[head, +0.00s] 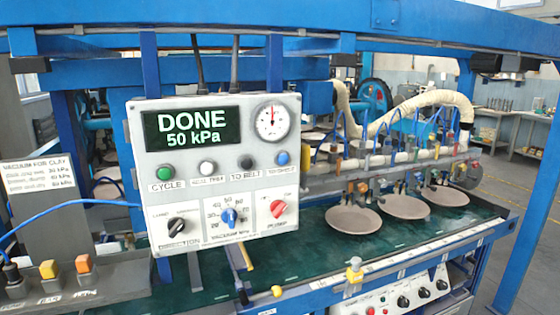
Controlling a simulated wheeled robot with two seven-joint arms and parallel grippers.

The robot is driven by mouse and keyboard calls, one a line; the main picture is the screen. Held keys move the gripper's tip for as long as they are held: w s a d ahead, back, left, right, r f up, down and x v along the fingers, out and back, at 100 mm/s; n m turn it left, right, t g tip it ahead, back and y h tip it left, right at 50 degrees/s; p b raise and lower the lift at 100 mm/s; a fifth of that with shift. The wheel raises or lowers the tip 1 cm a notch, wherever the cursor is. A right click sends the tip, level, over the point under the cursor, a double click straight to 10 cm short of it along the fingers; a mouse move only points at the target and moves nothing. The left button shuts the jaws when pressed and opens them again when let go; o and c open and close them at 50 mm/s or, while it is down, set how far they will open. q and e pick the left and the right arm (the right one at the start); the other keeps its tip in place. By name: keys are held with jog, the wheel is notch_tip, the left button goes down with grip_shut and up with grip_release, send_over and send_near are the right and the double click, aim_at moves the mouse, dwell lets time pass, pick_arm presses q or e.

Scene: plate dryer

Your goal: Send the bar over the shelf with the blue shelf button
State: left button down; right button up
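The blue button (281,158) is at the right end of the button row on the grey control panel (190,262); its label is too small to read surely. Beside it are a black button (246,162) marked TO BELT, a white button (208,167) and a green CYCLE button (165,173). The display (191,129) reads DONE 50 kPa. The bar (395,163) with hoses and suction cups is at the right, above the green belt (300,270). Several plates, one the nearest plate (353,220), are below its cups; I cannot tell whether they touch. Neither gripper is in view.
The panel has a black direction knob (177,226), a blue vacuum knob (230,217) and a red knob (278,209). A box with coloured knobs (60,292) is at lower left. Blue frame posts (530,200) and rails surround the machine. A second panel (395,298) is lower right.

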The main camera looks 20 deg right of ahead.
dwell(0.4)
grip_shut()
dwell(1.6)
